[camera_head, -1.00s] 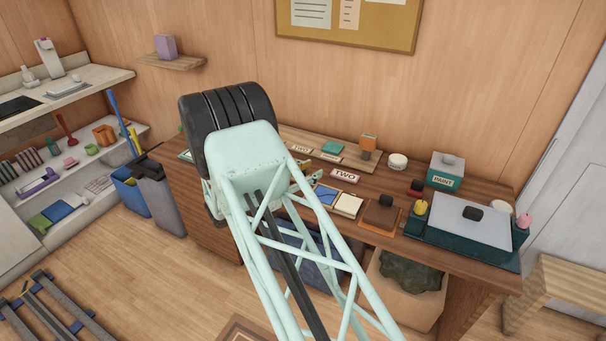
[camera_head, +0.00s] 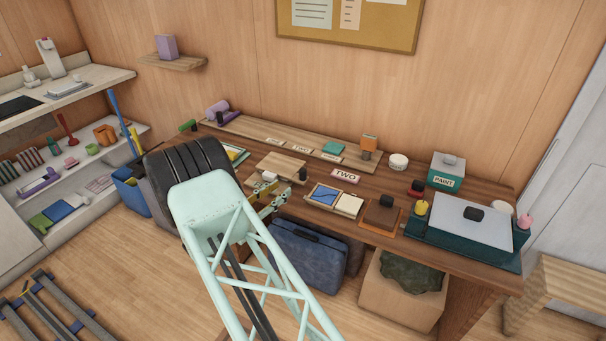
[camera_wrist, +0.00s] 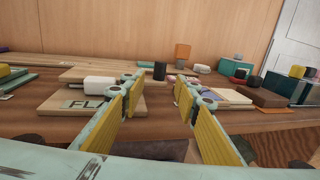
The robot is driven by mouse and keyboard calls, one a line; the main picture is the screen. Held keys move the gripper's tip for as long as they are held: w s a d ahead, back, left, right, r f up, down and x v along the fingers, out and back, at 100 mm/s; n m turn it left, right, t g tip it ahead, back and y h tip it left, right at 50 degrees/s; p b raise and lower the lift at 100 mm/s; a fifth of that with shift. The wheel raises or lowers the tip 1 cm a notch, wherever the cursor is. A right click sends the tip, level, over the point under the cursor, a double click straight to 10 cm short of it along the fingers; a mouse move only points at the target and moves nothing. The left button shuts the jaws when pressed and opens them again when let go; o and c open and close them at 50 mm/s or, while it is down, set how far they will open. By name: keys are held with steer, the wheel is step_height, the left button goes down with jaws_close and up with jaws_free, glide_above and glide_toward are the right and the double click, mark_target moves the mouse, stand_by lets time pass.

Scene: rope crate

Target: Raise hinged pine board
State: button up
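A light pine board (camera_head: 283,163) lies flat on the workbench in the head view, with a dark upright knob (camera_head: 303,173) at its front right. It looks like the hinged board; no hinge can be made out. In the wrist view the knob (camera_wrist: 160,70) appears between my fingers and beyond their tips. A smaller pale board (camera_wrist: 72,104) with a partly hidden "FL" label and a white block (camera_wrist: 100,83) lie at the left finger. My gripper (camera_wrist: 158,82) is open and empty, its yellow-padded fingers wide apart. In the head view my gripper (camera_head: 274,196) is at the bench's front edge, partly hidden by my arm.
A long pine plank (camera_head: 275,134) lies along the back of the bench (camera_head: 420,240). A "TWO" label (camera_head: 345,176), a blue-and-cream tray (camera_head: 323,195) and a brown block (camera_head: 381,214) sit to the right. A blue case (camera_head: 305,257) and a crate (camera_head: 395,303) stand below the bench.

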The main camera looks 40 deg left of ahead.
mark_target(300, 175)
steer(key=shift+w, duration=0.15)
steer(key=shift+w+d+b, duration=0.1)
steer(key=shift+w+b, duration=1)
steer(key=shift+w, duration=5.65)
jaws_close()
